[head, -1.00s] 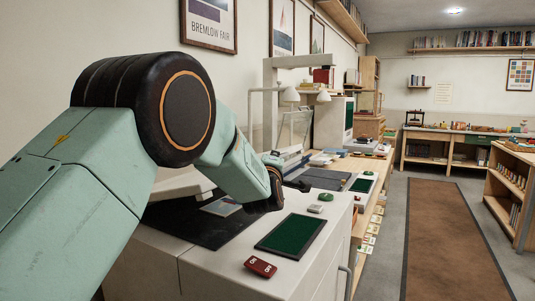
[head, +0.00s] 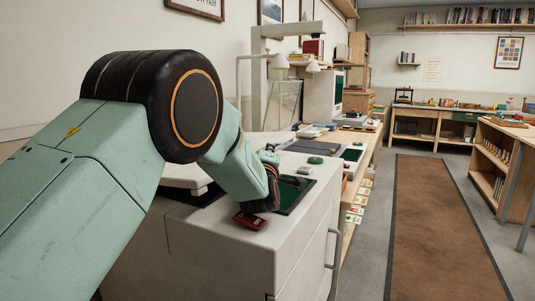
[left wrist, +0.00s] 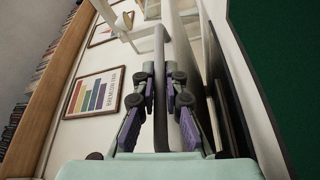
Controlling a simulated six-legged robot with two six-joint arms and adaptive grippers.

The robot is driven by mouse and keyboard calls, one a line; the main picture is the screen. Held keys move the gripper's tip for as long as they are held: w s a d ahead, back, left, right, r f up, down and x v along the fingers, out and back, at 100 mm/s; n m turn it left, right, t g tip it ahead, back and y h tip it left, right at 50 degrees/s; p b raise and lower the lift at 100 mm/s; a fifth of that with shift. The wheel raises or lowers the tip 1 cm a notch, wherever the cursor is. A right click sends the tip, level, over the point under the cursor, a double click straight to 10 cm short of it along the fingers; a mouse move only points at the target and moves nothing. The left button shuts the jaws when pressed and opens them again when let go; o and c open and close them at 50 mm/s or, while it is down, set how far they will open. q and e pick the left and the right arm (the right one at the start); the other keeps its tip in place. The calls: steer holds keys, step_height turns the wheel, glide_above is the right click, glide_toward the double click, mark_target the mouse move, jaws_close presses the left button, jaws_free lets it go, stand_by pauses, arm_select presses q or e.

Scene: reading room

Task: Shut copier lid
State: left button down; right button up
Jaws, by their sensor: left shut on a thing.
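The white copier (head: 240,245) stands low in front of me in the head view. Its pale lid (head: 183,173) shows partly behind my left arm, above a narrow dark strip; how far it stands open I cannot tell. The arm hides most of the lid. My right gripper is not in view.
A red button block (head: 250,220) lies on the copier's front top. Beyond are a green round piece (head: 315,160) and a long bench with books and papers. A brown floor runner (head: 435,220) lies clear at right. A wooden shelf (head: 495,165) stands beyond it.

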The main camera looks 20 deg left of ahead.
arm_select(q)
steer(key=shift+d, duration=0.3)
steer(key=c, duration=1.8)
jaws_free()
steer(key=shift+c, duration=0.2)
steer(key=shift+o, duration=0.8)
steer(key=shift+s+d+r, duration=0.2)
steer(key=shift+s+r, duration=0.05)
steer(key=shift+r, duration=0.1)
steer(key=shift+w+a+f, duration=0.2)
steer(key=shift+a+f, duration=0.05)
steer(key=shift+a, duration=0.05)
steer(key=shift+s+d, duration=0.2)
steer(key=shift+s, duration=0.3)
steer(key=v, duration=0.6)
steer(key=shift+s, duration=0.2)
steer(key=shift+f, duration=0.1)
steer(key=shift+s, duration=0.15)
